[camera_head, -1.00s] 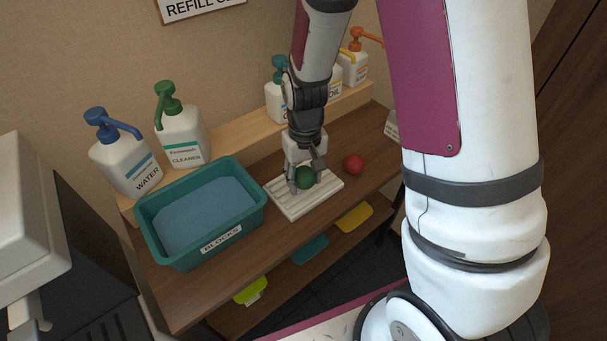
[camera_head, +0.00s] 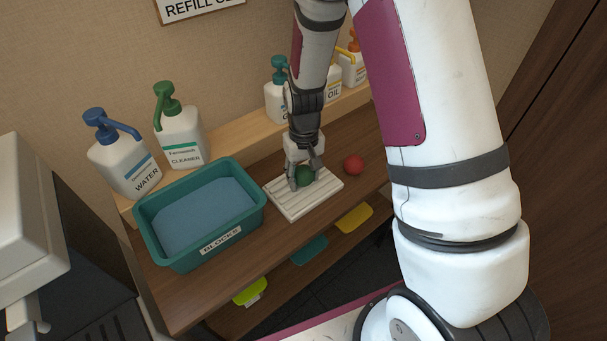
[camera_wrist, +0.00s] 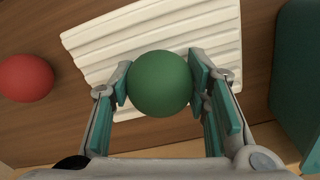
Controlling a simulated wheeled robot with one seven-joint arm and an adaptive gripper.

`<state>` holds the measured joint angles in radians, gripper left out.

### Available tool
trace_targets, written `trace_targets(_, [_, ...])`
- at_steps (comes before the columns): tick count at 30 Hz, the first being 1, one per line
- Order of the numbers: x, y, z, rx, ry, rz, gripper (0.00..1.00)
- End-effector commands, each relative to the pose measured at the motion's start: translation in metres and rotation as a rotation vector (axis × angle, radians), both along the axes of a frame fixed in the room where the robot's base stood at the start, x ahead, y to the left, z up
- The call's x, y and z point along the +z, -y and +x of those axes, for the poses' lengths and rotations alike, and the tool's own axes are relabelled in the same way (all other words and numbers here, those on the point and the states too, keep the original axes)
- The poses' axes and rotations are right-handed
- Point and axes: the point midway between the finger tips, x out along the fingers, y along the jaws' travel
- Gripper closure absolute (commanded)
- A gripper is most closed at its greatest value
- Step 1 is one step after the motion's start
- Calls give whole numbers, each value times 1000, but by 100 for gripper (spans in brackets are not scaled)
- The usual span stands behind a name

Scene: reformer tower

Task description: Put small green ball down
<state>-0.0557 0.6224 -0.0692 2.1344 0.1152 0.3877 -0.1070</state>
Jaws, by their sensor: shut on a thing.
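The small green ball (camera_wrist: 160,83) is between the two fingers of my gripper (camera_wrist: 161,88) in the wrist view, with a teal pad against each side. In the head view my gripper (camera_head: 304,177) points down over the white ribbed tray (camera_head: 291,206), shut on the green ball (camera_head: 305,174). The ball is at or just above the tray; I cannot tell whether it touches. The ribbed tray also shows behind the ball in the wrist view (camera_wrist: 100,46).
A red ball (camera_head: 353,165) lies on the wooden counter right of the tray. A teal bin (camera_head: 203,249) labelled BLOCKS stands to the left. Pump bottles, including WATER (camera_head: 124,165) and CLEANER (camera_head: 182,137), stand behind. Yellow and teal items show on a lower shelf.

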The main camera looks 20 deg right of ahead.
Motion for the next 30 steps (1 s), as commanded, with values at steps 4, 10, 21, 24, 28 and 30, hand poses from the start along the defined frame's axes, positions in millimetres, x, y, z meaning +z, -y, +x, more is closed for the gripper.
trace_targets(4, [-2, 0, 0, 0, -1, 0, 37])
trace_targets(10, [-1, 0, 0, 0, -1, 0, 37])
trace_targets(21, [29, 0, 1, 0, 5, 0, 37])
trace_targets(24, [51, 0, 1, 0, 5, 0, 37])
trace_targets(28, [78, 0, 1, 1, 6, 0, 37])
trace_targets(30, [90, 0, 1, 1, 5, 0, 37])
